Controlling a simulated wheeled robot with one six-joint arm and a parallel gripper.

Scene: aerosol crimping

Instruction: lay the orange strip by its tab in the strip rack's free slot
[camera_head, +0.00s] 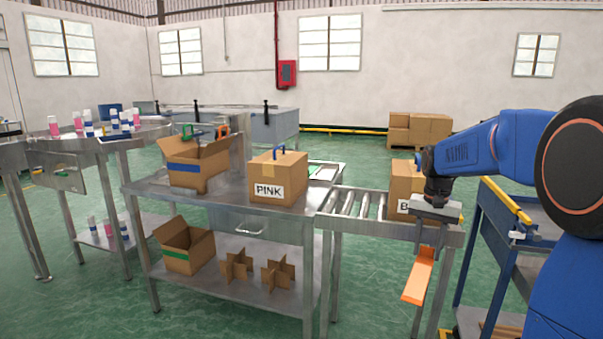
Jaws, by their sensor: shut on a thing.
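My gripper (430,246) is at the right, in front of the roller conveyor's right end, with its fingers pointing down. It is shut on the upper end of an orange strip (417,281). The strip hangs tilted below the fingers, its lower end toward the lower left, clear of any surface. Its tab is hidden or too small to make out between the fingers. I cannot make out the strip rack or its free slot in this view.
A blue cart (507,253) with a yellow handle stands right of the strip. The roller conveyor (350,204) carries a carton (401,178) behind my gripper. A steel table (233,206) holds a carton marked PINK (278,178) and an open carton (195,172).

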